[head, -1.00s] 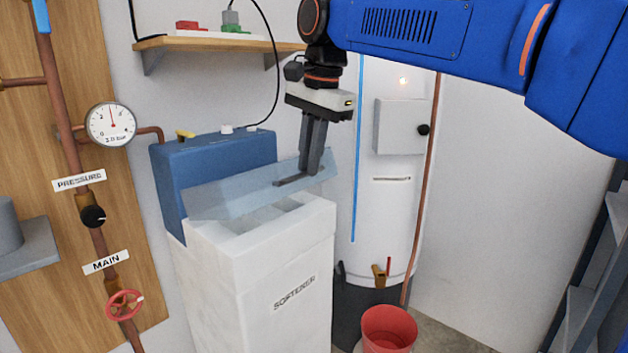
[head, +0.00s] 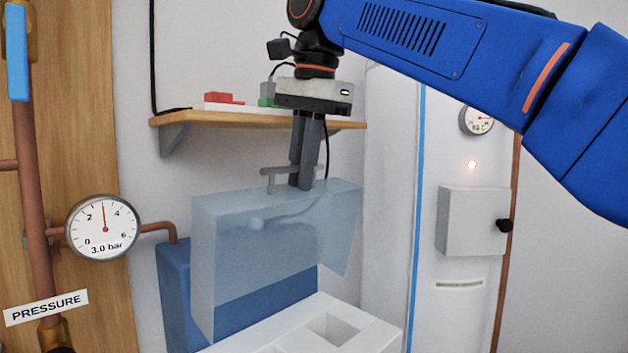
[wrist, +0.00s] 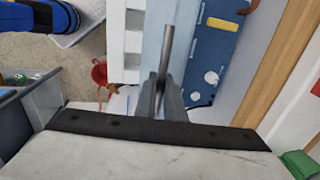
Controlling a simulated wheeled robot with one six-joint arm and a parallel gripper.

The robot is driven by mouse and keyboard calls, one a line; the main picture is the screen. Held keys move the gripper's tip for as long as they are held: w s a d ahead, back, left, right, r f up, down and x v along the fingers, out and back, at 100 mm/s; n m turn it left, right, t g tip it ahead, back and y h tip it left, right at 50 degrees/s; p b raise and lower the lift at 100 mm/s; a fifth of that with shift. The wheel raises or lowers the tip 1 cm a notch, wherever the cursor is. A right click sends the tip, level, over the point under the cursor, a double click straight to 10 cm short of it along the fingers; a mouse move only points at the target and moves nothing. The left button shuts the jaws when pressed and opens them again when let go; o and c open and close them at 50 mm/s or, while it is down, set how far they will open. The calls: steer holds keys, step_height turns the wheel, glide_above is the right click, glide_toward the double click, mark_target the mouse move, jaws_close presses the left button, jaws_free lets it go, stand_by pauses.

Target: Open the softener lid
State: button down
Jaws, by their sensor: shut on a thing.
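The softener lid (head: 260,245) is a see-through pale blue box-shaped cover. It is swung up and stands roughly upright in front of the blue block (head: 172,280) at the back of the softener. The white softener cabinet (head: 290,325) shows its open top below the lid. My gripper (head: 304,184) is at the lid's top edge, shut on the grey lid handle (head: 272,172). In the wrist view the handle (wrist: 167,45) is a grey bar running between my fingers (wrist: 160,98). The softener's front is out of the head view.
A wooden shelf (head: 215,119) with red and green items is just behind my gripper. A pressure gauge (head: 103,228) and copper pipes are at left. A white box with a black knob (head: 504,226) is at right.

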steer(key=shift+w+a+r, duration=0.35)
steer(key=shift+w+a, duration=0.1)
steer(key=shift+a, duration=0.1)
steer(key=shift+w+a+r, duration=0.3)
steer(key=shift+w+a, duration=0.15)
steer(key=shift+a, duration=0.05)
steer(key=shift+d, duration=0.1)
steer(key=c, duration=1.8)
jaws_free()
steer(key=shift+d+r, duration=0.1)
steer(key=shift+r, duration=0.05)
steer(key=shift+c, duration=0.2)
